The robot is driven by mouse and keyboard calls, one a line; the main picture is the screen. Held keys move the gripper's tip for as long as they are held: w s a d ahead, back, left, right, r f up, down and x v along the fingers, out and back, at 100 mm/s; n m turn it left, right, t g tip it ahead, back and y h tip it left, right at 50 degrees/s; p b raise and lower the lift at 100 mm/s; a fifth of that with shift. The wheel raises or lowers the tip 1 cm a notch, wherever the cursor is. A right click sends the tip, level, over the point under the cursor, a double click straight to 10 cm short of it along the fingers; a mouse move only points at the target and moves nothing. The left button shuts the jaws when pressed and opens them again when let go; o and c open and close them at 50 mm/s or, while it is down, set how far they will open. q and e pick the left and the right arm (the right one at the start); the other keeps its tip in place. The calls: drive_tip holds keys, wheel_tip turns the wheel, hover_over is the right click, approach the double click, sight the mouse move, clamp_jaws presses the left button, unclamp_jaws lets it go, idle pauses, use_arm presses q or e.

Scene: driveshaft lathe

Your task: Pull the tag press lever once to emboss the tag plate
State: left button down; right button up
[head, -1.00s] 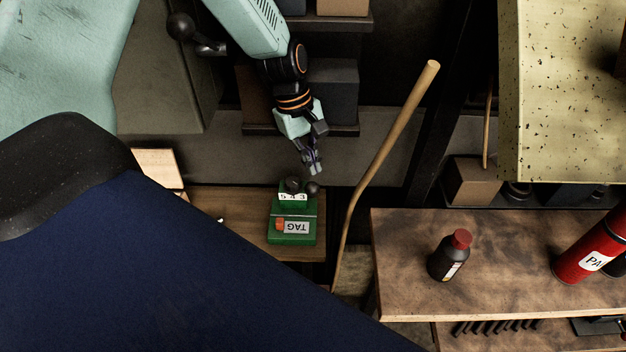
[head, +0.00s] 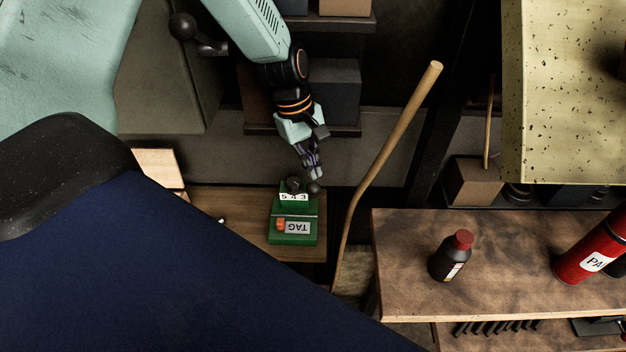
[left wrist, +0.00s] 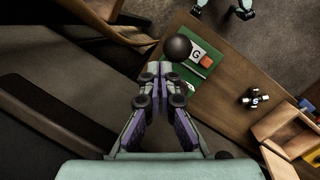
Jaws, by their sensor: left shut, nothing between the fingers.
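The green tag press (head: 279,237) sits on a small wooden table, with a pale tag plate (head: 298,227) marked TAG, an orange piece beside it and a number strip (head: 293,197) behind. Its lever ends in a round black knob (head: 314,187), which also shows in the left wrist view (left wrist: 177,47). My left gripper (head: 317,175) points down just behind the knob, fingers shut and empty. In the left wrist view the fingertips (left wrist: 156,70) are close to the knob; whether they touch it I cannot tell.
A wooden stick (head: 395,130) leans right of the press. A workbench (head: 400,285) at the right holds a dark bottle (head: 449,258) with a red cap and a red canister (head: 590,250). The wooden table (head: 235,210) has bare room left of the press.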

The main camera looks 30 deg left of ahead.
sight(314, 191)
use_arm(q)
drive_tip(key=shift+s+d+f, duration=0.1)
drive_tip(key=shift+d, duration=0.05)
drive_tip(key=shift+s+f, duration=0.1)
drive_tip(key=shift+f, duration=0.1)
idle(0.5)
drive_tip(key=s+d+f+b, duration=0.1)
drive_tip(key=s+d+f, duration=0.1)
drive_tip(key=s+f, duration=0.2)
drive_tip(key=shift+s+d, duration=0.2)
drive_tip(key=shift+d, duration=0.15)
idle(6.2)
